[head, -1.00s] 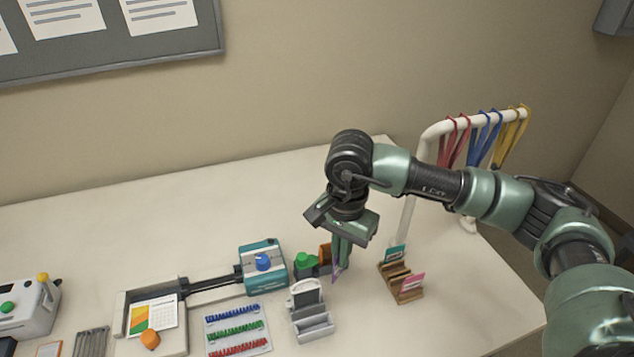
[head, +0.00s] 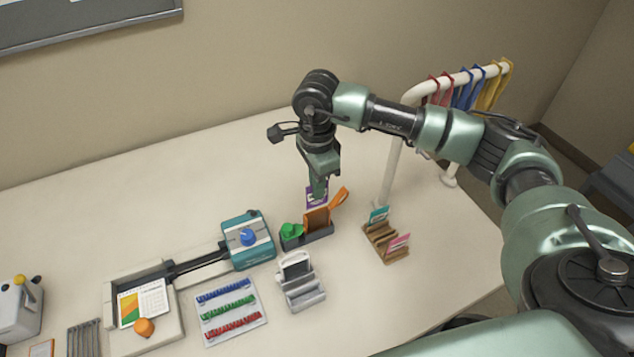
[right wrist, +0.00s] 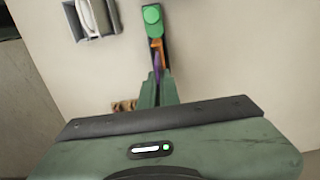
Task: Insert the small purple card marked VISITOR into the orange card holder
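The orange card holder (head: 317,219) stands upright in a dark tray with a green part, and an orange flap (head: 340,197) sticks up at its right. My right gripper (head: 318,194) is just above and behind the holder, pointing down. It is shut on the purple card (head: 311,194), which shows behind its fingers and above the holder's top edge. In the right wrist view, the purple card (right wrist: 157,64) lies between the fingertips and the orange holder (right wrist: 157,46). Whether the card touches the holder is not clear. The VISITOR marking is not readable. My left gripper is not in view.
A wooden rack (head: 383,243) with teal and pink cards stands to the right. A grey-white device (head: 300,283) stands in front, and a teal box with a blue knob (head: 248,239) is at the left. A white stand (head: 390,170) with lanyards rises behind. The table behind the holder is clear.

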